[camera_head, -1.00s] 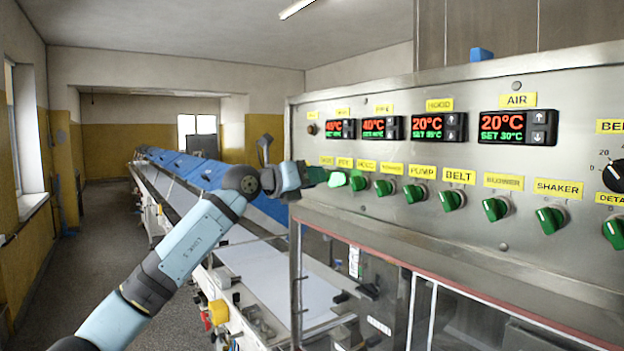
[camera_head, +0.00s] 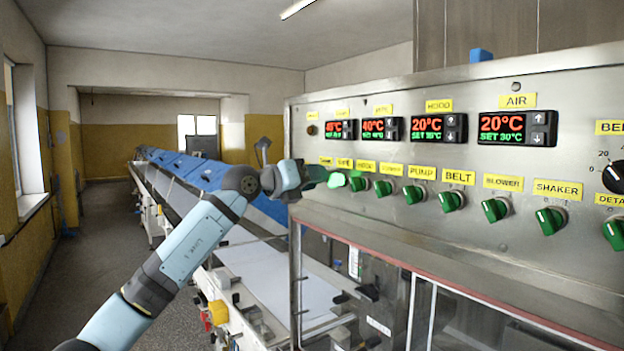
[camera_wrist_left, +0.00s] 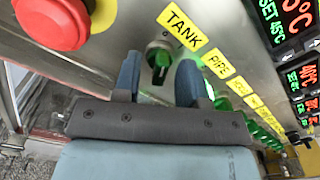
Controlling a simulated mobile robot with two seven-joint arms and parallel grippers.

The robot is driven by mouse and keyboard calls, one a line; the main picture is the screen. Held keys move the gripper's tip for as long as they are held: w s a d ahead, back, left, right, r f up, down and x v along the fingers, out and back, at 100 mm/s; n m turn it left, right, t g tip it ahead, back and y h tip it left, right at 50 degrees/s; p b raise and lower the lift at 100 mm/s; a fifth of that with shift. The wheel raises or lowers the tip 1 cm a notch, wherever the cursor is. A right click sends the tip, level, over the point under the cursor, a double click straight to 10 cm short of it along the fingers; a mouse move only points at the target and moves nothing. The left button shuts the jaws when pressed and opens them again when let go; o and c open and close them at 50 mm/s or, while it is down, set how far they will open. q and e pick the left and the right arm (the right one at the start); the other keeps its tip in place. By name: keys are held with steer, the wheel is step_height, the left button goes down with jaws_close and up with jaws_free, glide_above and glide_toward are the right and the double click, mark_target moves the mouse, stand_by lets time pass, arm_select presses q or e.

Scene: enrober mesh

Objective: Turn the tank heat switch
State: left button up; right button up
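The tank heat switch (camera_wrist_left: 160,60) is a green knob on the metal panel, beside the yellow TANK label (camera_wrist_left: 180,26) in the left wrist view. My left gripper (camera_wrist_left: 158,72) is open, with one blue finger on each side of the knob in that view. I see a gap between the knob and each finger; how deep the fingers reach cannot be told. In the head view my left gripper (camera_head: 316,177) is at the left end of the switch row and hides the tank switch. My right gripper is not in view.
A red push button (camera_wrist_left: 52,20) sits close to the left finger in the wrist view. More green switches (camera_head: 383,188) run along the panel (camera_head: 400,225) to the right, below the temperature displays (camera_head: 381,129). A glazed cabinet stands under the panel.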

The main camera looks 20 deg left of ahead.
arm_select(q)
steer(key=b+v, duration=0.3)
steer(key=v, duration=1)
steer(key=shift+s+a+b, duration=0.25)
steer(key=shift+s+b, duration=0.05)
steer(key=shift+b, duration=0.05)
